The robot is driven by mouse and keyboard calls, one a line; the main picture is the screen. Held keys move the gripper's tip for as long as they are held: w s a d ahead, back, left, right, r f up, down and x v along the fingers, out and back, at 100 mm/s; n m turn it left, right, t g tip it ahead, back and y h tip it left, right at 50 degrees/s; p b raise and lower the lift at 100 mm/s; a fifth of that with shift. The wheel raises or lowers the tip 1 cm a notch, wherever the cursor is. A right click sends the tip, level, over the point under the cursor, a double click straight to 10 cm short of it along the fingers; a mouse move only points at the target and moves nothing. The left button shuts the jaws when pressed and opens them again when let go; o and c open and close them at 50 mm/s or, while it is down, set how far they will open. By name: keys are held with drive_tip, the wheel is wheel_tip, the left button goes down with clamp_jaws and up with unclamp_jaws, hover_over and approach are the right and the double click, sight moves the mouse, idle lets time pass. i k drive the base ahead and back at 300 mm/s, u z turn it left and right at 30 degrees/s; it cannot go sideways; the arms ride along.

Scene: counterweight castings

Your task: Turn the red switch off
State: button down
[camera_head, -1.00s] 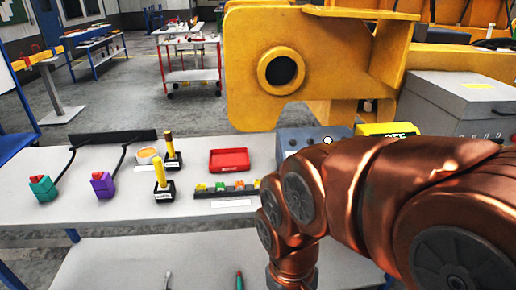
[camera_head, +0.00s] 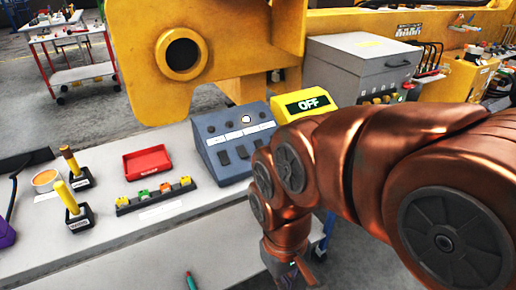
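A blue-grey sloped control box (camera_head: 207,130) stands on the table, with dark knobs along its top, a white round spot and several dark rocker-like switches along its lower face. I cannot make out a red switch on it; my copper arm covers part of its right side. A yellow display box (camera_head: 283,107) behind it reads OFF. A black strip (camera_head: 124,209) in front holds small green, orange and yellow pieces. My arm reaches down past the table's front, and its end (camera_head: 290,272) is at the bottom edge; its fingers cannot be made out clearly.
A red tray (camera_head: 147,163), two yellow-handled joysticks (camera_head: 67,200) (camera_head: 68,160) and an orange-topped round cup (camera_head: 45,181) are on the table's left. A large yellow casting (camera_head: 150,90) hangs over the back. A grey cabinet (camera_head: 350,70) stands behind right.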

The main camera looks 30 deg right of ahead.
sight(406, 85)
drive_tip(key=z, duration=2.3)
drive_tip(key=k, duration=0.55)
drive_tip(key=z, duration=0.95)
drive_tip(key=k, duration=0.75)
drive_tip(key=z, duration=0.35)
drive_tip(key=i, duration=1.65)
drive_tip(key=u, duration=0.8)
drive_tip(key=i, duration=1.55)
drive_tip(key=u, duration=0.85)
